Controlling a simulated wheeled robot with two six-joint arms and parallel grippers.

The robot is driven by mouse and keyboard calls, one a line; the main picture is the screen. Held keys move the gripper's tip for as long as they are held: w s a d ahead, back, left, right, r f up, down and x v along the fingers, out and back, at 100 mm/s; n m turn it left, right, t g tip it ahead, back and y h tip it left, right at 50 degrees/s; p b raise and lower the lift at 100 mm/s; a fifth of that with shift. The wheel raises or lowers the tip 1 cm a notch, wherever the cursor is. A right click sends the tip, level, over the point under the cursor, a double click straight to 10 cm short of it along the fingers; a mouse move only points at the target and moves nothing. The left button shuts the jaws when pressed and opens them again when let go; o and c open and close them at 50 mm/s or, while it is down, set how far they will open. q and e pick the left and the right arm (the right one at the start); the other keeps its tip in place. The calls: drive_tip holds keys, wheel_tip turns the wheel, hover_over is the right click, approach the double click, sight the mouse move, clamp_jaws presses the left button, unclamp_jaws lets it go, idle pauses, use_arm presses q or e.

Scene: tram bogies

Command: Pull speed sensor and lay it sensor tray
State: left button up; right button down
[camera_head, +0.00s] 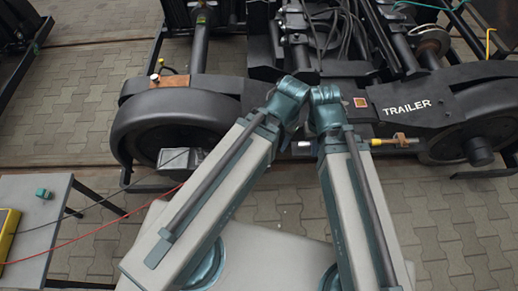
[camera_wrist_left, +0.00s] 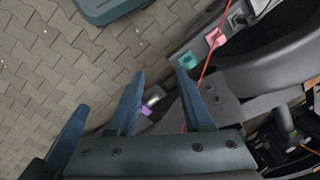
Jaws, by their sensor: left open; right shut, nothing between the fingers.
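A small silvery cylinder (camera_wrist_left: 152,100) with a purple part beside it shows between the fingers of my open left gripper (camera_wrist_left: 160,74) in the left wrist view; I cannot tell whether it is the speed sensor or whether the fingers touch it. A small silvery-blue piece (camera_head: 303,147) shows between my forearms in the head view, at the bogie's near side. My right gripper is shut and empty, mostly hidden by my arms near there. In the head view a yellow tray (camera_head: 8,232), cut by the left edge, lies on the grey side table (camera_head: 38,238); I cannot tell whether it is the sensor tray.
The black bogie frame (camera_head: 430,106) marked TRAILER spans the back, with a wheel at each end. A yellow and brass fitting (camera_head: 395,141) juts out at right. A thin red cable (camera_head: 110,222) runs from the table toward the bogie.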

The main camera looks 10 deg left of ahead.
use_arm(q)
drive_tip(key=shift+o, duration=1.8)
drive_tip(key=w+a+f+n+b, duration=0.2)
drive_tip(key=w+f+b, duration=0.4)
drive_tip(key=f+b, duration=0.6)
drive_tip(key=shift+a+n, duration=0.3)
drive_tip(key=shift+a, duration=0.2)
drive_tip(key=w+a+f+n+b, duration=0.1)
drive_tip(key=w+a+f+b, duration=0.1)
drive_tip(key=f+b, duration=0.2)
drive_tip(key=w+a+f+n+b, duration=0.1)
drive_tip(key=w+a+f+b, duration=0.1)
drive_tip(key=f+b, duration=0.3)
drive_tip(key=w+a+f+n+h+b, duration=0.1)
drive_tip(key=w+a+f+n+b, duration=0.1)
drive_tip(key=w+a+f+b, duration=0.1)
drive_tip(key=shift+w+f+b, duration=0.25)
drive_tip(key=shift+f+b, duration=0.3)
drive_tip(key=shift+f, duration=0.05)
drive_tip(key=shift+w+f+b, duration=0.2)
drive_tip(key=shift+f+b, duration=0.35)
drive_tip(key=shift+w+a+f, duration=0.2)
drive_tip(key=shift+a, duration=0.05)
wheel_tip(320, 180, down, 9)
drive_tip(key=b, duration=0.9)
